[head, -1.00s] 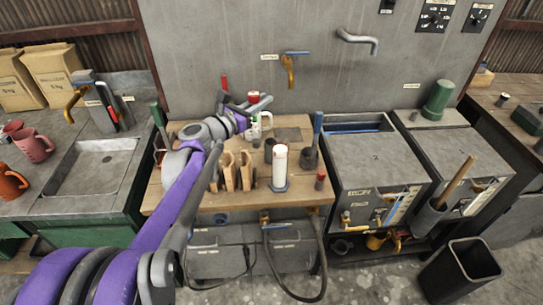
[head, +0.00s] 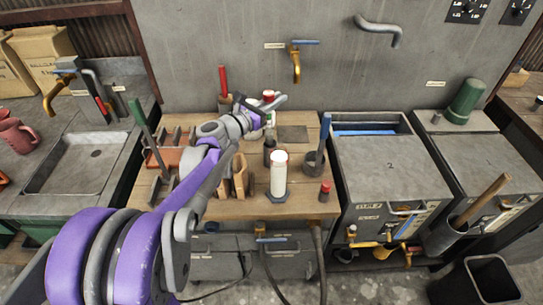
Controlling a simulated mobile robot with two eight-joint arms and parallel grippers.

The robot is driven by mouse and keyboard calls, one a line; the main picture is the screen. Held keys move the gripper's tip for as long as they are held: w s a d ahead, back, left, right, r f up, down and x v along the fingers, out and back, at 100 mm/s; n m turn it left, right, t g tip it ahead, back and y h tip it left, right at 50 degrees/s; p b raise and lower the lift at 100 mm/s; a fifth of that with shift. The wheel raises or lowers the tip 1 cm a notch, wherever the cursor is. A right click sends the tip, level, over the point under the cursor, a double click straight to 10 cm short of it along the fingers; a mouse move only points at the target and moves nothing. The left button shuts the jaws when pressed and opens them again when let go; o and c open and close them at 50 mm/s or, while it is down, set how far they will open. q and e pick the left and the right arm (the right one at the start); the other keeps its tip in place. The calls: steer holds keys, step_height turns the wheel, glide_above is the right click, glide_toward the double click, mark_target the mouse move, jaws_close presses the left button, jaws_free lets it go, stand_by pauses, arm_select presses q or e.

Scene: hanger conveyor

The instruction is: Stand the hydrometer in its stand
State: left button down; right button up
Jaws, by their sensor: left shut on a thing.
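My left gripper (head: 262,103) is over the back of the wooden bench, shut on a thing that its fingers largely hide. A red-topped white piece (head: 268,94) shows at the fingers and seems to be the hydrometer, but it is too small to be sure. I cannot tell for sure which piece is the hydrometer's stand. My right gripper is out of view.
A dark pot with a blue-handled tool (head: 325,130) and a small red-capped bottle (head: 324,192) stand on the right. A dark bottle (head: 269,152) is behind the cylinder. A red stick (head: 222,80) stands at the back. A flat dark plate (head: 293,134) lies near the wall.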

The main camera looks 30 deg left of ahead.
arm_select(q)
step_height(320, 180, down, 10)
steer(key=w, duration=0.1)
steer(key=shift+r+b, duration=0.2)
steer(key=shift+b, duration=0.2)
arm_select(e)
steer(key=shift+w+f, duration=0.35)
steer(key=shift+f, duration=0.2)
arm_select(q)
steer(key=shift+f, duration=0.1)
steer(key=c, duration=0.9)
jaws_free()
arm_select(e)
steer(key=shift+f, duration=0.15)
arm_select(q)
steer(key=b+v, duration=0.1)
steer(key=v, duration=1.1)
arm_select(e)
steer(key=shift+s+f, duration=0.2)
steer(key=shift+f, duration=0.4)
